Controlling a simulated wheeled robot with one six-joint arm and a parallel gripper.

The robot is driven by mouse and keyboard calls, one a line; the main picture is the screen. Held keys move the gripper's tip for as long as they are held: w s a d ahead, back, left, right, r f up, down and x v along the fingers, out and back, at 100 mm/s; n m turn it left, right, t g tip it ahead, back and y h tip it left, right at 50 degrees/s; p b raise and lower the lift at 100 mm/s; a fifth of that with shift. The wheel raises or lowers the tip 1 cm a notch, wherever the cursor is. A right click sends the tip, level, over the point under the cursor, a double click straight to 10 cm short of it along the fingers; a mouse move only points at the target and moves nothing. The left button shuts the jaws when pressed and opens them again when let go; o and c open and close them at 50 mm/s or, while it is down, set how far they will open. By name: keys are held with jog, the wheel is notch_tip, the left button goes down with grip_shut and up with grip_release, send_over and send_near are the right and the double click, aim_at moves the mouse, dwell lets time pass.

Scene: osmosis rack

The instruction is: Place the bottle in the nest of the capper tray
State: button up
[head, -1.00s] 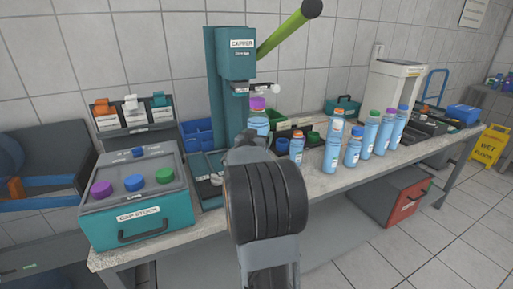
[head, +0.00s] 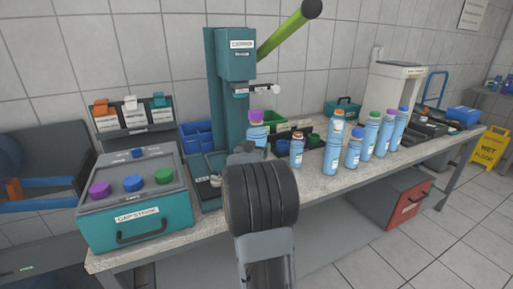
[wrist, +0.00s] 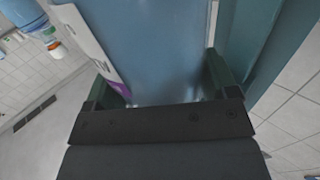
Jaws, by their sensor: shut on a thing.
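A blue bottle with a purple cap (head: 257,130) is held upright in front of the teal capper (head: 236,60). In the wrist view the bottle (wrist: 165,45) fills the space between the two dark fingers of my gripper (wrist: 168,85), which is shut on it. In the head view my gripper (head: 246,152) is mostly hidden by my arm, and so is the bottle's lower part. The capper tray (head: 207,190) lies at the capper's foot, partly covered by my arm. I cannot see its nest clearly, or whether the bottle touches the tray.
A teal cap box (head: 137,217) stands at the left. Several blue bottles (head: 333,150) stand to the right on the bench. A blue bin (head: 197,135) and a green bin (head: 272,120) sit near the capper. Its green lever (head: 285,32) reaches up right.

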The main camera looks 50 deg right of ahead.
jog(key=o, duration=1.4)
jog(key=shift+c, duration=0.2)
jog(key=v, duration=1.2)
jog(key=shift+s+r, duration=0.1)
